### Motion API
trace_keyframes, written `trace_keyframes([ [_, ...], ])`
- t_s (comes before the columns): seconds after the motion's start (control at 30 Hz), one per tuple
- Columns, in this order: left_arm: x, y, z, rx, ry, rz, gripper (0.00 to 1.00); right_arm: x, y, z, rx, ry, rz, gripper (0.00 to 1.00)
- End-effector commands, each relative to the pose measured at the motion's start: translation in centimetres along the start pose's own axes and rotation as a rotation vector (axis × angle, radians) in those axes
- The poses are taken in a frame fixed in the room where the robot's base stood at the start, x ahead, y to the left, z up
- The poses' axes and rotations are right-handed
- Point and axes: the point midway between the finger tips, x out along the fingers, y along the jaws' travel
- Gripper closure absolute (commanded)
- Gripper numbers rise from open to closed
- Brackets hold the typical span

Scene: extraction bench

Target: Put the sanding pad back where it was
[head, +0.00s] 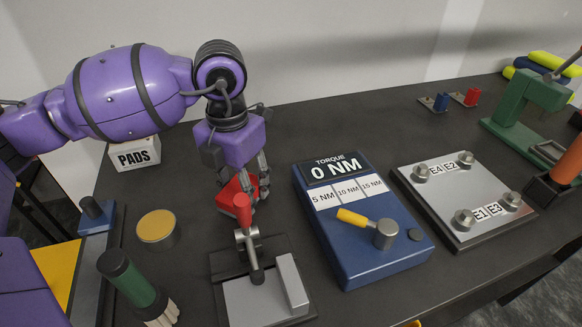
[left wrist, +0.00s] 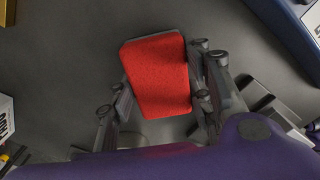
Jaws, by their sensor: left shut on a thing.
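The red sanding pad (head: 229,194) is between the fingers of my left gripper (head: 242,182), over the bench behind the red-handled clamp. In the left wrist view the pad (left wrist: 158,76) shows its flat red face, with the fingers of my left gripper (left wrist: 165,97) against its two sides. I cannot tell whether the pad touches the bench. A white box labelled PADS (head: 134,152) stands to the left, at the back of the bench; its inside is hidden. My right gripper is not in view.
The red-handled clamp (head: 254,240) stands just in front of the pad. The blue torque unit (head: 365,255) is to the right. A round tin with a tan top (head: 157,227) and a green-handled brush (head: 128,280) are to the left. The bench (head: 290,140) is bare behind the torque unit.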

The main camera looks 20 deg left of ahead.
Motion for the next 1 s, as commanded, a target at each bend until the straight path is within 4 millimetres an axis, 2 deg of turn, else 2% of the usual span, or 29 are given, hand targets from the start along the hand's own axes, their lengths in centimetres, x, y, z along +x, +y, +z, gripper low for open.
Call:
trace_keyframes([
  [0.33,0.6,0.0,0.0,-0.001,0.002,0.0,0.82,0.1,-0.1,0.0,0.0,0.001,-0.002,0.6],
  [0.37,0.6,0.0,0.0,-0.001,0.002,0.0,0.53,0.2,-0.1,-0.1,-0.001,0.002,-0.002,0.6],
  [0.5,0.5,0.0,0.0,-0.001,0.001,0.0,0.35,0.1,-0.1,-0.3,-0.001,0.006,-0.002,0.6],
  [0.83,0.2,0.1,0.0,-0.001,0.0,0.0,0.35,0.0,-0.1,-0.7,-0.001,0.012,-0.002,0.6],
  [1.0,-1.6,0.0,0.1,-0.001,-0.004,0.0,0.35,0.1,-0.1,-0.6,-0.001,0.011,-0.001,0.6],
])
